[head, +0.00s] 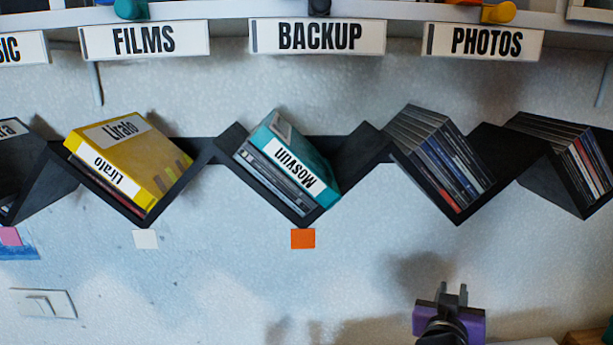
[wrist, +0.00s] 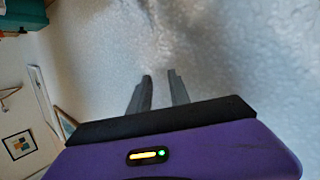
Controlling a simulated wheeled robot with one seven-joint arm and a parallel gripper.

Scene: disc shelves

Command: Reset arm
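My gripper (head: 452,296) is at the lower right of the head view, in front of the wall and below the zigzag shelf. In the wrist view its two grey fingers (wrist: 160,84) stand apart with only bare wall between them, so it is open and empty. The black zigzag shelf (head: 213,148) holds a yellow box (head: 125,155) labelled Lirafo, a teal box (head: 290,160) labelled Mosvun, and several thin disc cases (head: 437,155) in the right compartments.
Signs reading FILMS (head: 144,39), BACKUP (head: 317,37) and PHOTOS (head: 486,41) hang above. An orange square (head: 303,239) and a white square (head: 146,239) are on the wall under the shelf. A light switch (head: 43,303) is at lower left. The wall around my gripper is clear.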

